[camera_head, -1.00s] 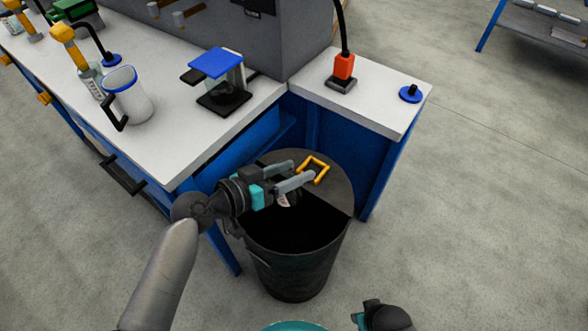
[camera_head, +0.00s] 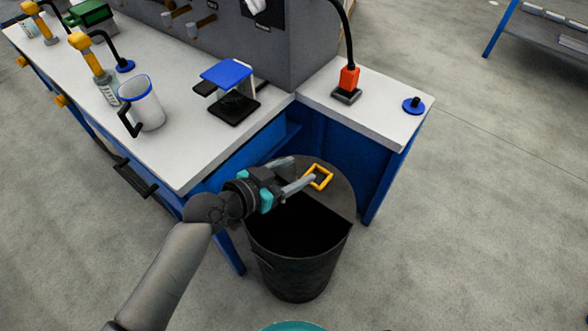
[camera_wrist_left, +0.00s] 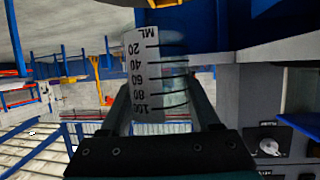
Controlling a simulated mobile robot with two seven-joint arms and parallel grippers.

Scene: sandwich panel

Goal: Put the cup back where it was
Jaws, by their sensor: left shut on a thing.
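A clear measuring cup (camera_wrist_left: 160,75) with a white label marked in ML shows in the left wrist view. It sits between the two fingers of my left gripper (camera_wrist_left: 165,105), which is shut on it. In the head view my left gripper (camera_head: 302,170) is over the dark round bin beside the bench, near the yellow square handle. The cup is mostly hidden by the gripper there, so I cannot tell its tilt. My right gripper is not in view.
The white bench (camera_head: 190,150) bears a white jug (camera_head: 146,105) and a blue-topped device (camera_head: 229,75). A red switch (camera_head: 349,78) and blue knob (camera_head: 413,106) stand on the side table (camera_head: 380,105).

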